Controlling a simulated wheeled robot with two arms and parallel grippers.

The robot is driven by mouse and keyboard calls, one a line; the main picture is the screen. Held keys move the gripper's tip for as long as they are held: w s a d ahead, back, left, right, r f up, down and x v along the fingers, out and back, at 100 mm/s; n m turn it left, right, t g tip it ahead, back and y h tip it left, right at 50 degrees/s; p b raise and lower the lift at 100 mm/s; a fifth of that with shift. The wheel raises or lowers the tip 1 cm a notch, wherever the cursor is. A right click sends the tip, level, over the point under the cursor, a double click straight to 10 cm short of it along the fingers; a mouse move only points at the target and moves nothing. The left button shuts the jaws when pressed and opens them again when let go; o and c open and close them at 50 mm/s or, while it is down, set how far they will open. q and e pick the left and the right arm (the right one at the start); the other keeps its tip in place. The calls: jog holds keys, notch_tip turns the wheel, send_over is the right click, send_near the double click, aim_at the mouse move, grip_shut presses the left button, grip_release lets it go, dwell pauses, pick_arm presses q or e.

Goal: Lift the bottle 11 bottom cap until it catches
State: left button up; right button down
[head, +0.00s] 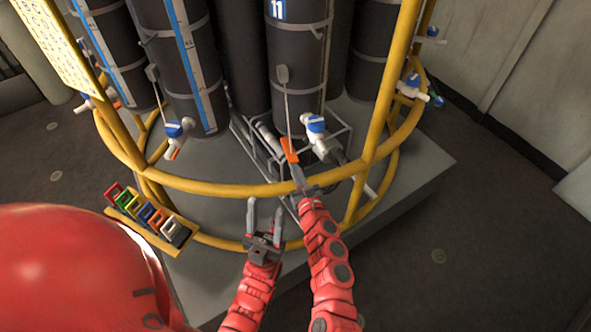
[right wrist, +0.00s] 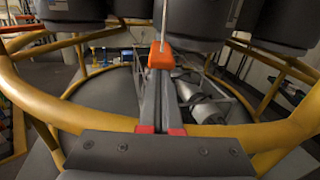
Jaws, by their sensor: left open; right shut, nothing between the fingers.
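Bottle 11 (head: 297,55) is a dark grey upright cylinder with a blue number label, at top centre in the head view. A thin line runs down its front past a grey pad (head: 282,75) to an orange tab (head: 289,150). The tab also shows in the right wrist view (right wrist: 160,56). I cannot clearly make out the bottom cap. My right gripper (head: 296,170) is shut and empty, its fingertips right at the tab's lower end; I cannot tell whether they touch. My left gripper (head: 265,204) is open and empty, lower and to the left, before the yellow rail.
The yellow ring rail (head: 230,187) crosses in front of the bottles, with yellow uprights at either side. A white valve with a blue knob (head: 316,124) sits right of the tab. A rack of coloured clips (head: 150,214) hangs at left. Other dark bottles stand close by.

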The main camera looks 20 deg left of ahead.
aim_at(295, 158)
jog(key=shift+r, duration=0.2)
jog(key=shift+w+r+p, duration=0.2)
jog(key=shift+r+p, duration=0.65)
jog(key=shift+r, duration=0.05)
jog(key=shift+a+r+p, duration=0.1)
jog(key=shift+r+p, duration=0.5)
jog(key=shift+r, duration=0.3)
jog(key=shift+f+b, duration=1.15)
jog(key=shift+f, duration=0.3)
jog(key=shift+s+f+b, duration=0.15)
jog(key=shift+f+b, duration=0.35)
jog(key=shift+f, duration=0.05)
